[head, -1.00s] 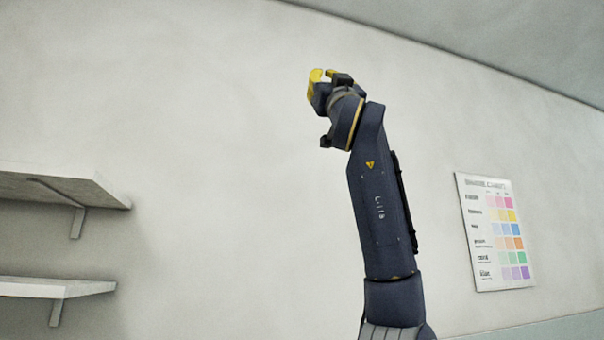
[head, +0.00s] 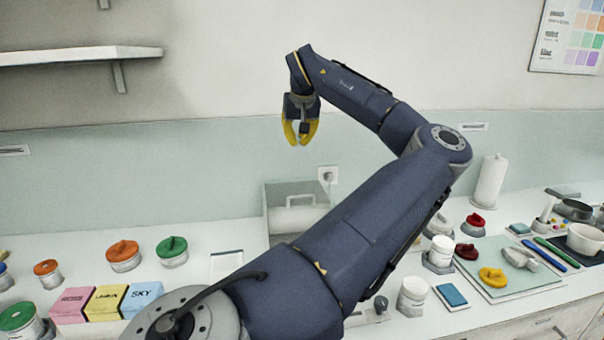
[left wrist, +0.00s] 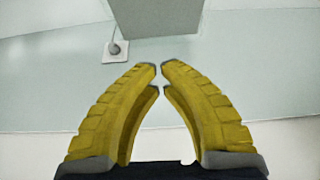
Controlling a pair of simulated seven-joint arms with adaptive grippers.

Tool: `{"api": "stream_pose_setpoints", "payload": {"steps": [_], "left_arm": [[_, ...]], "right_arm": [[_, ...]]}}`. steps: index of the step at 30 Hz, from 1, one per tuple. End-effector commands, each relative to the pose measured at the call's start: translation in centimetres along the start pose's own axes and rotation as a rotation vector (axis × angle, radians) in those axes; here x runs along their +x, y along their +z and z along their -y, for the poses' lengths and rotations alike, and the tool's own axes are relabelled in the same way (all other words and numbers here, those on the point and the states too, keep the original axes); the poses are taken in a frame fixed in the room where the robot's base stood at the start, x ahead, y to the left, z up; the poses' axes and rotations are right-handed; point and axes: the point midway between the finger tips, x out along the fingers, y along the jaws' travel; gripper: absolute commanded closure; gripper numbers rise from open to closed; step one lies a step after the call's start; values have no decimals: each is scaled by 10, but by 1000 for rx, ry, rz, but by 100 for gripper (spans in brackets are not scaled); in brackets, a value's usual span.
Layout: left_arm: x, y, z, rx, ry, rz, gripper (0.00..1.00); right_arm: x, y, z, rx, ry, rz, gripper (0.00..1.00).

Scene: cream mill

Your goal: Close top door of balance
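The balance (head: 281,215) appears to be the grey, box-like case on the counter at the back, behind my left arm. Its lower right part is hidden by the arm, and I cannot make out how its top door stands. My left gripper (head: 299,144) has yellow fingers and hangs fingers-down above the case, clear of it. In the left wrist view, the fingertips (left wrist: 159,65) nearly meet with nothing between them. A grey panel (left wrist: 155,16), probably part of the balance, lies beyond them. My right gripper is out of view.
Lidded jars (head: 123,262) and coloured boxes (head: 103,303) stand at the left. A white jar (head: 412,296), a paper roll (head: 488,183) and a tray (head: 520,284) are at the right. A shelf (head: 80,56) juts from the wall; a socket (head: 327,174) is behind the case.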

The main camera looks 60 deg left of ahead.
Motion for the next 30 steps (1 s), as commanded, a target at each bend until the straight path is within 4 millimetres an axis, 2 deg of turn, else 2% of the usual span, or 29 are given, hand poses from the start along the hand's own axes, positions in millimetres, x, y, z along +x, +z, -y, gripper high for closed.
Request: {"api": "stream_pose_setpoints", "payload": {"steps": [1, 3, 6, 14, 26, 30], "left_arm": [[12, 13, 1, 7, 1, 48, 100], [22, 26, 1, 15, 4, 96, 100], [31, 36, 2, 21, 6, 133, 100], [61, 43, 3, 21, 4, 144, 100], [130, 52, 2, 22, 5, 141, 100], [126, 68, 1, 21, 6, 139, 100]], "right_arm": [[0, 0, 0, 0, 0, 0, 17], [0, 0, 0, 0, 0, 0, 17], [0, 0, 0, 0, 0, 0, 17], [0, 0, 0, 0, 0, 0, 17], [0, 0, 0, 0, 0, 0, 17], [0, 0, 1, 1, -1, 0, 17]]}}
